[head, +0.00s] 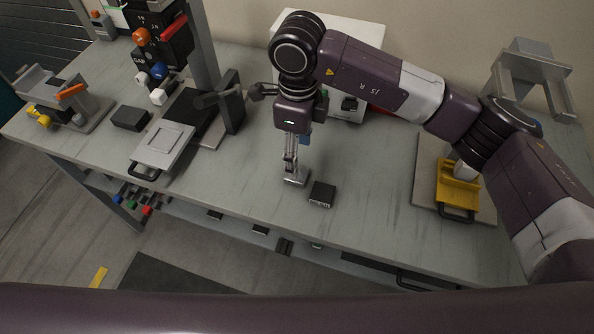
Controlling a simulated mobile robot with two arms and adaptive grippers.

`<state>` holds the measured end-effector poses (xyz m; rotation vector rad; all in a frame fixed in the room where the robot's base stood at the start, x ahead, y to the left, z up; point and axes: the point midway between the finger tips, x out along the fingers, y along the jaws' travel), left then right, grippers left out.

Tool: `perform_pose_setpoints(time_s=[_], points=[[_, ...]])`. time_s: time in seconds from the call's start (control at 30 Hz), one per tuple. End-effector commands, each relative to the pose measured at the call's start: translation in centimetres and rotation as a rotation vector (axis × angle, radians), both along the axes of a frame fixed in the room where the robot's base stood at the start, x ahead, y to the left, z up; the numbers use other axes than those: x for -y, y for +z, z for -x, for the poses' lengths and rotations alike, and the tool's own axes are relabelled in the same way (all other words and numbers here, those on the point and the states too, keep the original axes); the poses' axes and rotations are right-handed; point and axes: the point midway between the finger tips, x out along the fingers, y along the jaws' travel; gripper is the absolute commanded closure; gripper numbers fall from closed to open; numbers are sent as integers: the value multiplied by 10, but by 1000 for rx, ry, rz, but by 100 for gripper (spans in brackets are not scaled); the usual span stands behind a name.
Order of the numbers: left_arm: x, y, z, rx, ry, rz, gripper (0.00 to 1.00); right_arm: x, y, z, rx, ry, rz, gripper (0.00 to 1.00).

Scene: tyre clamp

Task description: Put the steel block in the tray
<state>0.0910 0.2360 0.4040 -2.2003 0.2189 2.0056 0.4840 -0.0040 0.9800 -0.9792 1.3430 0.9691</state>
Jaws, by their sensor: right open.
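My right gripper (293,172) points down low over the middle of the bench, open. A small flat silver piece (298,178) shows right at its fingertips. It has the colour of steel, but I cannot tell whether it is the steel block or part of the fingers. A small dark block (322,194) with a paler ridged front edge lies just right of the fingertips, apart from them. A flat grey tray-like piece with a black handle (163,148) lies at the left. A yellow tray with a dark handle (458,190) is at the right. My left gripper is out of view.
A machine with coloured knobs (160,45) stands at the back left. A dark block (131,118) and a grey fixture with an orange lever (65,98) are farther left. A white box (350,35) is behind my right arm.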

Motion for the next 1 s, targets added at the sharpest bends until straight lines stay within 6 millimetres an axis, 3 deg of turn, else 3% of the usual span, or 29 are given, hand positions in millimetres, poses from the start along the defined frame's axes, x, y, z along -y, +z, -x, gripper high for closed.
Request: perform_pose_setpoints(time_s=[0.5, 0.77, 1.0], points=[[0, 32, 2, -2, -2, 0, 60, -3, -61, 2, -5, 1, -5, 44], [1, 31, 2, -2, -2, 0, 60, -3, -67, 2, -3, 3, -5, 44], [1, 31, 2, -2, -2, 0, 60, -3, -66, 2, -3, 2, -5, 67]])
